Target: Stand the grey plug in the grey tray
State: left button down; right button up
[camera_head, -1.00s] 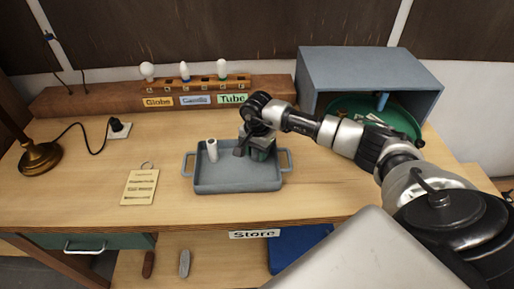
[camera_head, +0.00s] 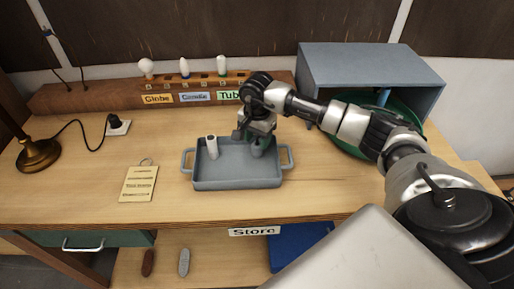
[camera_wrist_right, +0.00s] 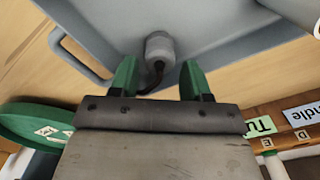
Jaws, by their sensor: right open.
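The grey plug (camera_head: 257,150) stands in the right part of the grey tray (camera_head: 235,184), under my right gripper. In the right wrist view the plug (camera_wrist_right: 160,47) shows as a rounded grey body with a short dark cord, on the floor of the tray (camera_wrist_right: 225,22). My right gripper (camera_head: 260,137) is open above it. Its green fingertips (camera_wrist_right: 160,76) lie apart on either side of the cord, with gaps between them and the plug. My left gripper is not in view.
A white cylinder (camera_head: 212,147) stands in the tray's left part. A bulb rack (camera_head: 190,87) is behind, and a blue-grey open box (camera_head: 375,62) with a green round tray (camera_head: 350,140) is at right. A note card (camera_head: 139,184) and brass lamp base (camera_head: 38,155) are at left.

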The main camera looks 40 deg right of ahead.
aim_at(257, 144)
notch_tip(257, 144, up, 8)
jog(key=b, duration=0.1)
jog(key=shift+b, duration=0.3)
